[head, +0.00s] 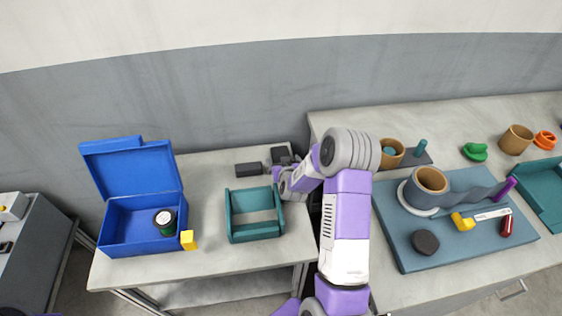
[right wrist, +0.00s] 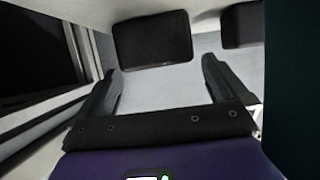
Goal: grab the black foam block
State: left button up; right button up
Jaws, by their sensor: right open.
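Two dark blocks lie at the back right of the left table in the head view: a long, flat black block (head: 249,169) and a dark grey block (head: 281,155) beside it, partly covered by my right wrist. The right wrist view also shows two dark blocks, a broad one (right wrist: 152,40) and one at the top edge (right wrist: 242,22). I cannot tell which is which across the views. My right gripper (right wrist: 160,67) is open and empty, with the broad block just beyond and between its fingertips.
A teal open frame (head: 234,236) stands in front of the blocks, close to my right arm. An open blue box (head: 130,232) holding a dark round item and a yellow block (head: 188,240) are at left. The right table carries a blue-grey board (head: 400,255) with several items.

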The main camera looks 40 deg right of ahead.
jog(key=shift+x, duration=1.3)
jog(key=shift+c, duration=0.5)
jog(key=c, duration=0.9)
jog(key=shift+o, duration=0.2)
jog(key=shift+r, duration=0.1)
